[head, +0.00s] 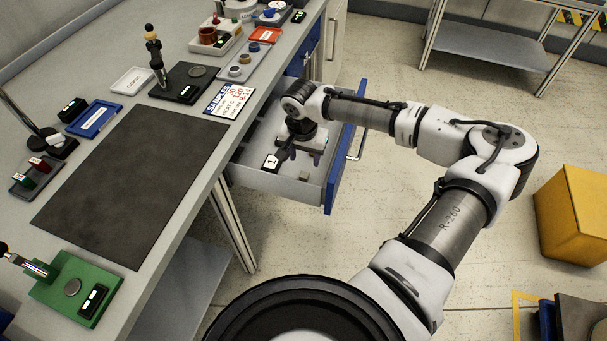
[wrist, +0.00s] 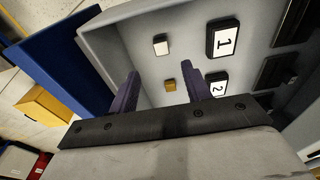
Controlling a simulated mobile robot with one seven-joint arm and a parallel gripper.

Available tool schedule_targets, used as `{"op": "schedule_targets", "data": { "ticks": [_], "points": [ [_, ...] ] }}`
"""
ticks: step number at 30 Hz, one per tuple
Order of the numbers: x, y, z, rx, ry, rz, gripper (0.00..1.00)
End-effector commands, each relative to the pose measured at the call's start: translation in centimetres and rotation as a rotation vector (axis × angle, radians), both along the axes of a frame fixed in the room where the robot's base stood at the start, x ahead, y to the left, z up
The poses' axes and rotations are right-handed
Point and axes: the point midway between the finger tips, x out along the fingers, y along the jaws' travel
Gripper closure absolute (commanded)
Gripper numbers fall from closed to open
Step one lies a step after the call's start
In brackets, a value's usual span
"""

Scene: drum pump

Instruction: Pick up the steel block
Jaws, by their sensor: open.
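A small pale grey block (wrist: 161,45), which looks like the steel block, lies on the floor of the open drawer beside the tag marked 1 (wrist: 222,40). It also shows in the head view (head: 304,175), near the drawer's front. My gripper (head: 302,156) points down into the drawer, open and empty. In the wrist view, a brass-coloured block (wrist: 170,85) shows between my purple fingers (wrist: 161,76), beside the tag marked 2 (wrist: 216,85). The pale block shows beyond the fingertips, apart from them. In the head view my gripper hides the brass-coloured block.
The drawer's blue front (head: 346,150) and grey near wall (head: 276,195) stand close around my gripper. The bench with a dark mat (head: 135,180) is to the left. A yellow box (head: 573,215) stands on the floor at right.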

Motion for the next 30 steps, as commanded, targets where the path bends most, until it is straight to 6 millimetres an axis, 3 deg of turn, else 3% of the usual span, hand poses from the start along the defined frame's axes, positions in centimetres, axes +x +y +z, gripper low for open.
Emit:
{"op": "schedule_targets", "data": {
  "ticks": [3, 11, 21, 29, 30],
  "points": [
    [0.3, 0.0, -1.8, 0.0, 0.0, 0.001, 0.52],
    [0.4, 0.0, -3.5, -0.001, -0.002, 0.004, 0.52],
    [0.6, 0.1, -7.8, 0.001, -0.002, 0.003, 0.52],
    [0.7, 0.0, -8.2, 0.001, -0.003, 0.003, 0.52],
    [0.7, 0.0, -8.2, 0.001, -0.003, 0.003, 0.56]
  ]
}}
